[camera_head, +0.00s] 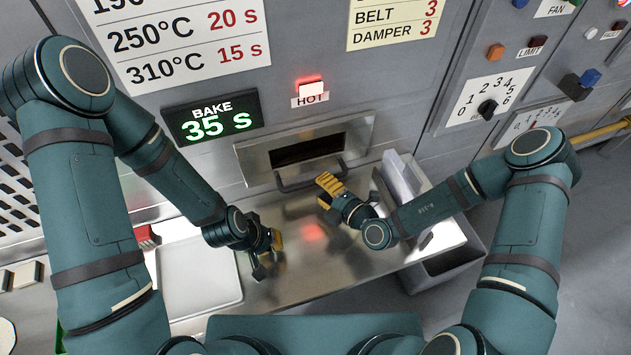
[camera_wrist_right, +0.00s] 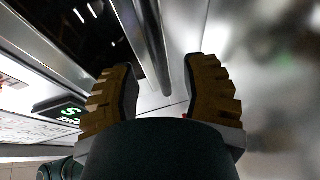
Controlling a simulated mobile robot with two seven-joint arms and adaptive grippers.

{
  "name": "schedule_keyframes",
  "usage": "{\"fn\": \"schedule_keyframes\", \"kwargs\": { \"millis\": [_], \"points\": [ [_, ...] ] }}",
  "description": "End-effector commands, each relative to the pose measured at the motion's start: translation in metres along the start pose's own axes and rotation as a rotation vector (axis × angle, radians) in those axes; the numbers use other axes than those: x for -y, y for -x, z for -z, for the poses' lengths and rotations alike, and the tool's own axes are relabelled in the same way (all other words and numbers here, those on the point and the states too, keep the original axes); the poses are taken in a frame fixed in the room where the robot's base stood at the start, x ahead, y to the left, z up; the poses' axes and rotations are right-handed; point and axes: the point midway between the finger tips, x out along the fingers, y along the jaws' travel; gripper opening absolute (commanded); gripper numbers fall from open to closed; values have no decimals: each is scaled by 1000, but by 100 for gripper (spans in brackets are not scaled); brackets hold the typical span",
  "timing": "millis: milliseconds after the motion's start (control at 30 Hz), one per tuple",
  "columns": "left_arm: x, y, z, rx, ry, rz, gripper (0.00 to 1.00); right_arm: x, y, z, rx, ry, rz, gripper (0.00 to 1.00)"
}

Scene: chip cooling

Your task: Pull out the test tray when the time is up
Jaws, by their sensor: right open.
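The oven (camera_head: 250,165) has a dark slot (camera_head: 307,149) in a metal frame, with a grey bar handle (camera_head: 290,187) below it. The test tray itself cannot be made out inside the slot. My right gripper (camera_head: 324,190) is open and empty, close to the right end of the handle. In the right wrist view its fingers (camera_wrist_right: 163,72) are spread, with a metal bar (camera_wrist_right: 152,45) ahead between them; contact cannot be told. My left gripper (camera_head: 273,253) is open above the metal bench.
A red HOT lamp (camera_head: 311,88) glows above the slot. The metal bench (camera_head: 300,275) is bare in the middle. A white tray (camera_head: 200,280) lies at its left. A grey bin (camera_head: 448,268) stands at the right. Dials and switches (camera_head: 487,108) line the right panel.

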Motion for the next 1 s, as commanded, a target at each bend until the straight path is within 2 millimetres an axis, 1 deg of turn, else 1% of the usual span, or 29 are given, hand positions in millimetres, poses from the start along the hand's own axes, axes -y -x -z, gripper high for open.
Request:
{"fn": "schedule_keyframes", "kwargs": {
  "millis": [33,100,233,367,633,667,700,767,1000],
  "points": [
    [0,-1,0,0,0,0,0,0,-8,0,-1,0,-1,46],
    [0,-1,0,0,0,0,0,0,-17,0,0,2,-2,46],
    [1,-2,0,0,0,0,0,0,-28,0,0,0,0,46],
    [1,-2,0,0,0,1,0,0,-33,0,-1,0,0,46],
    [1,-2,0,0,0,0,0,0,-33,0,0,-1,0,45],
    [1,-2,0,0,0,0,0,0,-33,0,0,-1,0,34],
    [1,-2,0,0,0,0,0,0,-33,0,0,0,0,20],
    [0,-2,0,0,0,0,0,0,-33,0,0,0,0,0],
    [0,-2,0,0,0,0,0,0,-32,0,0,0,0,0]
  ]
}}
